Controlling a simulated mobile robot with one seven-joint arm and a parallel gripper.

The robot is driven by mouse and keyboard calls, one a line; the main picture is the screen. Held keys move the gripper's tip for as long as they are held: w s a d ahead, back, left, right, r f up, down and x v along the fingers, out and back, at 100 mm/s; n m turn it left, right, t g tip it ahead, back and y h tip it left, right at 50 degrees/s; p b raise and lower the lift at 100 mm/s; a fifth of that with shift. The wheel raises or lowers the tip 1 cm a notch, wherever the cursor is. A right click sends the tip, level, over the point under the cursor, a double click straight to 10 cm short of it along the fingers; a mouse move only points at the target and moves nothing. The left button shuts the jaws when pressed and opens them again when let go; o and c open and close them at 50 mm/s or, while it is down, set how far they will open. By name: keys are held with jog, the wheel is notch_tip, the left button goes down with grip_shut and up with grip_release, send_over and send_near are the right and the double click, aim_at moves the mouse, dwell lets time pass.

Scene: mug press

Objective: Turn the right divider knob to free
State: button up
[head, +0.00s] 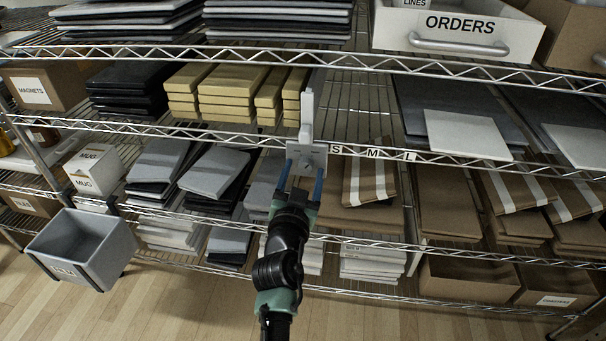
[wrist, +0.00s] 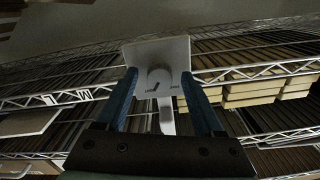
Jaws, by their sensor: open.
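A pale grey plate (head: 307,151) sits on the front edge of the middle shelf, with a white upright divider (head: 307,112) rising behind it. In the wrist view the plate (wrist: 184,52) carries a round knob (wrist: 158,76), with small dark marks at its lower edge that are too small to read. My gripper (head: 304,167) is open, its two blue fingers in front of the plate. In the wrist view the fingers of my gripper (wrist: 159,78) stand on either side of the knob, with visible gaps. I cannot tell how deep the fingertips reach along the knob.
Shelf labels S, M and L (head: 372,152) lie right of the plate. Tan boxes (head: 228,90) and brown striped packs (head: 368,186) fill the shelves nearby. A grey bin (head: 104,240) hangs at the lower left. The wooden floor (head: 180,300) in front is clear.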

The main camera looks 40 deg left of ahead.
grip_shut()
jog(key=shift+n, duration=0.3)
jog(key=n+p, duration=0.1)
jog(key=n, duration=0.5)
jog(key=shift+d, duration=0.1)
jog(key=n, duration=0.3)
jog(key=shift+r+n+p, duration=0.1)
jog(key=shift+n+p, duration=0.25)
jog(key=shift+n, duration=0.05)
jog(key=shift+n+p, duration=0.35)
jog(key=shift+n, duration=1.35)
grip_release()
